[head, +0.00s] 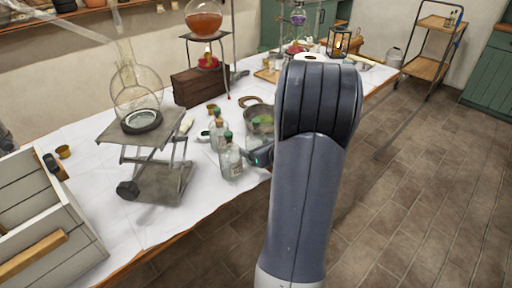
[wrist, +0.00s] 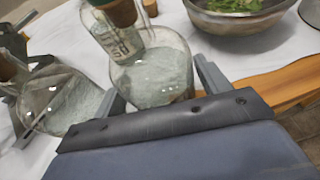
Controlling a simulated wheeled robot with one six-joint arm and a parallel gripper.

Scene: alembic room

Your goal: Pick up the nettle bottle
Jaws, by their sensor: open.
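A clear glass bottle with a pale label and brownish stopper (wrist: 152,75) stands between the two spread fingers of my gripper (wrist: 160,88) in the wrist view. The gripper is open, and I cannot tell whether a finger touches the glass. A second glass bottle (wrist: 66,100) is to the left, outside the fingers. The labels are too small to read, so I cannot tell which is nettle.
A metal bowl of green leaves (wrist: 235,18) is beyond the bottles. A lab jack (head: 160,180) carrying a round flask (head: 137,92) stands left of the bottles on the white-covered table (head: 120,225). A white crate (head: 45,225) is at the near left.

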